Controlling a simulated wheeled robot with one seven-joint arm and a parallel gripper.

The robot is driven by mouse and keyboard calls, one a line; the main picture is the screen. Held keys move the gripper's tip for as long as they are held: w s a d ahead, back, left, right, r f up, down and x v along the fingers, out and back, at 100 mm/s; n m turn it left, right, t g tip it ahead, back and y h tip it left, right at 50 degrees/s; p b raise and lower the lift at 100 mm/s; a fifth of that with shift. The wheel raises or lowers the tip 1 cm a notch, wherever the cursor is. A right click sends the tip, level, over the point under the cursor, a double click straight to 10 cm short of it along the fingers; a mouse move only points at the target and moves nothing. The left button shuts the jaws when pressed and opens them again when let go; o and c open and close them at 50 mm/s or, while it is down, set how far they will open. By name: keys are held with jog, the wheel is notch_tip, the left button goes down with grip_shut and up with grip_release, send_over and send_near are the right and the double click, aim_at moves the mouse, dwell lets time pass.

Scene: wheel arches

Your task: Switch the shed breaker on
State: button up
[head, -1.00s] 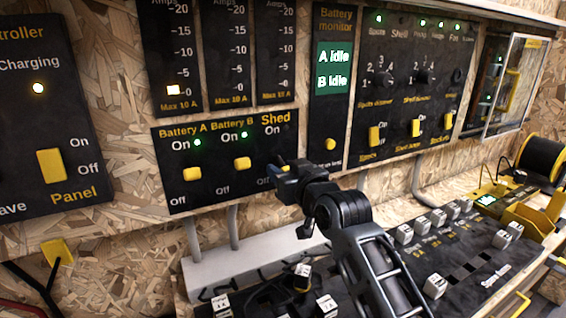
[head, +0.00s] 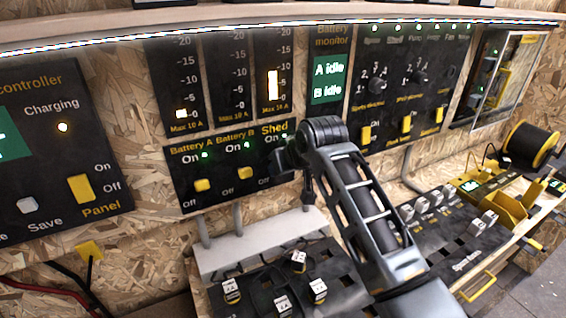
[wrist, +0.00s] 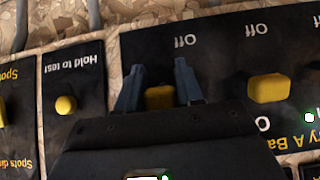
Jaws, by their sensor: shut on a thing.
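The breaker panel (head: 225,190) has Battery A, Battery B and Shed switches in a row. The yellow shed switch (wrist: 160,97) sits between my gripper's two fingers (wrist: 159,86) in the upside-down wrist view, and my gripper is shut on it. In the head view my gripper and wrist hide this switch; a green light (head: 284,137) shows beside the Shed label. The Battery A switch (head: 203,185) and Battery B switch (head: 245,173) are yellow, each with a lit green light above. The Battery B switch also shows in the wrist view (wrist: 268,88).
The third amp meter (head: 272,85) above Shed shows a tall lit bar. The battery monitor (head: 328,68) reads A Idle, B Idle. A yellow hold-to-test button (wrist: 66,104) is close beside my gripper. A bench panel (head: 270,282) with white switches lies below.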

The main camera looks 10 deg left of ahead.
jog(key=shift+r+g+h, duration=0.15)
jog(key=shift+g+h, duration=0.15)
jog(key=shift+g, duration=0.1)
jog(key=o, duration=1)
jog(key=shift+c, duration=0.2)
jog(key=b+v, duration=0.1)
jog(key=v, duration=0.6)
jog(key=shift+s+d+r, duration=0.15)
jog(key=shift+s+r, duration=0.05)
jog(key=shift+r, duration=0.05)
